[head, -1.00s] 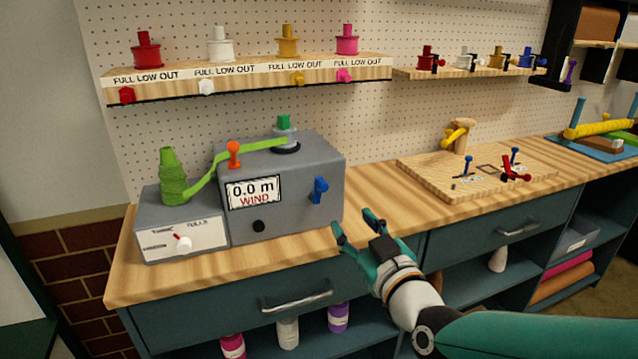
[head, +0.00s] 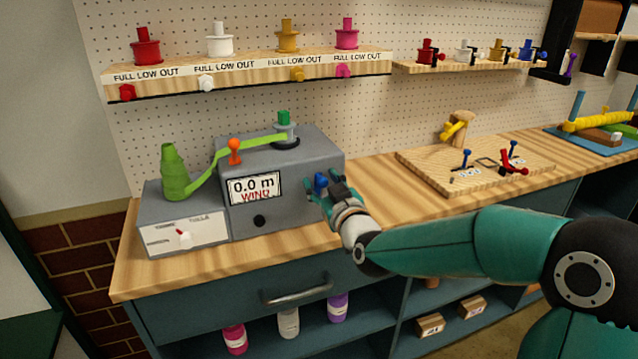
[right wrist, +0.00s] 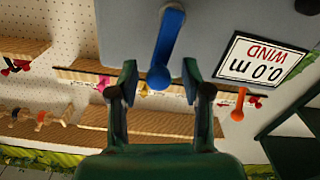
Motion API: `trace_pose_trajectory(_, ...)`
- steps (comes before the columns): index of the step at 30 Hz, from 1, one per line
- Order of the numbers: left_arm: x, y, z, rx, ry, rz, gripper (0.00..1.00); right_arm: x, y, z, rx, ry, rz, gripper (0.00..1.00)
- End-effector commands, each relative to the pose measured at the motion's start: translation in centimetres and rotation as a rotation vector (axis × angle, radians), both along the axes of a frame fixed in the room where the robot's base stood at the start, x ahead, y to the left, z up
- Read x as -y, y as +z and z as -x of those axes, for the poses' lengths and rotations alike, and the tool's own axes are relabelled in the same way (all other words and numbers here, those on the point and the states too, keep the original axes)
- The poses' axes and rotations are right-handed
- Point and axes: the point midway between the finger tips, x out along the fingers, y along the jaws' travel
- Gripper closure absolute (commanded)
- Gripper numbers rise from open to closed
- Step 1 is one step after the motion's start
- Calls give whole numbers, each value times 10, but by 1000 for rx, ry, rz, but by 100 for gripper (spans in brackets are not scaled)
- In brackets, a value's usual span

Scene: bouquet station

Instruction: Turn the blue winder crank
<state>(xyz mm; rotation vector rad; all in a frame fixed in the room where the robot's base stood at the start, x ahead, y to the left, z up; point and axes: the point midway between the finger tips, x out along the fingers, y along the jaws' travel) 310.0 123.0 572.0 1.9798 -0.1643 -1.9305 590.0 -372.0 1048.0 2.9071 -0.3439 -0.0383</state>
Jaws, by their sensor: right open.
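The blue winder crank (head: 320,182) is on the front of the grey winder box (head: 295,205), right of the display (head: 253,189), which reads "0.0 m WIND". My right gripper (head: 326,190) is at the crank with its fingers apart, partly covering it. In the right wrist view, which is upside down, the crank (right wrist: 167,38) reaches down to its rounded knob between the two open fingers (right wrist: 159,82). Gaps show on both sides of the knob; I see no grip on it. My left gripper is not in view.
A green ribbon (head: 205,172) runs from a green spool (head: 173,175) past an orange lever (head: 234,151) to the spindle (head: 284,133) on top. A white control panel (head: 185,237) is at the left. A wooden board with small levers (head: 470,170) lies on the right.

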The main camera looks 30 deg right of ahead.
Motion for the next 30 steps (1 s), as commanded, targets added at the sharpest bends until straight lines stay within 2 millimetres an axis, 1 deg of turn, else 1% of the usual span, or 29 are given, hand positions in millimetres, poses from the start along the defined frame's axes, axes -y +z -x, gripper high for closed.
trace_pose_trajectory(4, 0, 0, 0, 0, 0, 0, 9, 0, 0, 0, 0, 0, 0, 51)
trace_pose_trajectory(5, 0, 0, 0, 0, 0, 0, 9, 0, 0, 0, 0, 0, 0, 53)
trace_pose_trajectory(12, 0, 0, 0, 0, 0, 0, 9, 0, 0, 0, 0, 1, 0, 93)
trace_pose_trajectory(13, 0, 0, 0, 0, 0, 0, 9, 0, 0, 0, 0, 1, 0, 98)
trace_pose_trajectory(14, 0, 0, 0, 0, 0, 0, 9, -1, 0, 0, 0, 1, 0, 100)
trace_pose_trajectory(15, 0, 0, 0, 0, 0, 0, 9, -1, 0, 0, 0, 1, 0, 100)
trace_pose_trajectory(16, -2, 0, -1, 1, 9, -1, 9, -21, 0, -1, 1, 13, -3, 100)
trace_pose_trajectory(17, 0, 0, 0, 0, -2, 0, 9, -12, 0, 0, 0, 6, -1, 100)
trace_pose_trajectory(19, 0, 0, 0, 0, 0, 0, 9, -7, 0, -1, -1, 5, -2, 100)
trace_pose_trajectory(30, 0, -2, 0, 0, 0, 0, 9, -2, -1, -2, 1, 5, -9, 100)
